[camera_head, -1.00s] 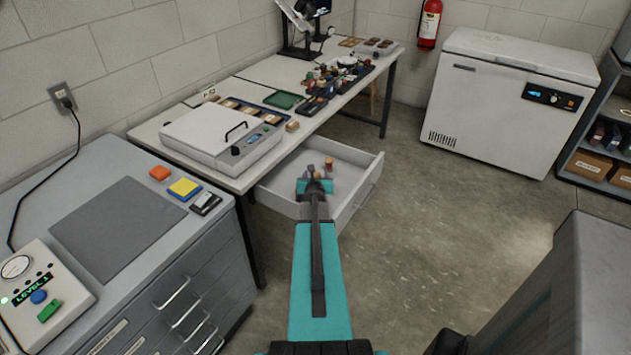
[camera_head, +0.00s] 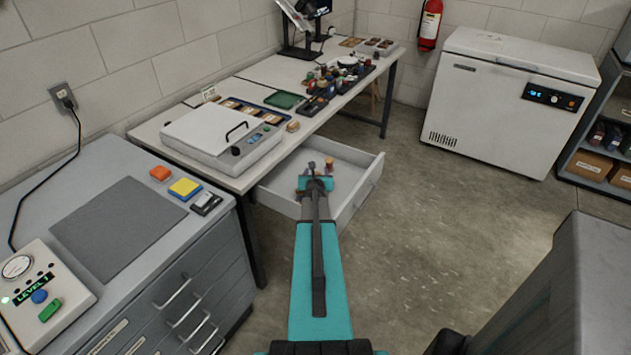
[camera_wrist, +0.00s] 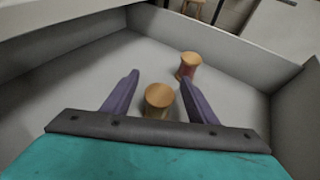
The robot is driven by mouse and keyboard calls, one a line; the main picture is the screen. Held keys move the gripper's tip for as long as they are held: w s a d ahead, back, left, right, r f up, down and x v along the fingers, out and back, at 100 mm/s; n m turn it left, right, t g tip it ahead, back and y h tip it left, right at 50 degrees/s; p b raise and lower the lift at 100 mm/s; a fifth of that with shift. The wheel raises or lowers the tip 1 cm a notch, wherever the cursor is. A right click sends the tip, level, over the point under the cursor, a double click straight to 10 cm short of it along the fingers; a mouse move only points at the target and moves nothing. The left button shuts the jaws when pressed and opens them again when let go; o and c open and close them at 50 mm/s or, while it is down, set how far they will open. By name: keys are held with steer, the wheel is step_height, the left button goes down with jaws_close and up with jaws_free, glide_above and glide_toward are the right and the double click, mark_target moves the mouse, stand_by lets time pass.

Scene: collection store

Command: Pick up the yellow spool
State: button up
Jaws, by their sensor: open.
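My gripper (camera_wrist: 160,76) is open in the wrist view, with its two purple fingers reaching into an open drawer (camera_wrist: 60,78). A spool with a tan round top (camera_wrist: 159,96) stands upright between the fingers, nearer the palm than the fingertips. Its thread is mostly hidden below the top, so I cannot tell for sure that it is yellow. A second spool with red thread (camera_wrist: 187,70) and tan ends stands farther off, beyond the right finger. In the head view my gripper (camera_head: 314,173) is over the drawer (camera_head: 352,202), with a spool (camera_head: 329,164) visible just beyond it.
The drawer's walls surround the gripper closely. A bench (camera_head: 233,183) with a white lidded box (camera_head: 215,130) overhangs it on the left. A grey cabinet (camera_head: 205,285) stands in front left. The floor (camera_head: 440,240) to the right is clear.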

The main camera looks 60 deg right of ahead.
steer(key=shift+x, duration=1.05)
steer(key=c, duration=1.1)
steer(key=shift+r, duration=0.15)
step_height(320, 180, up, 10)
steer(key=p, duration=0.9)
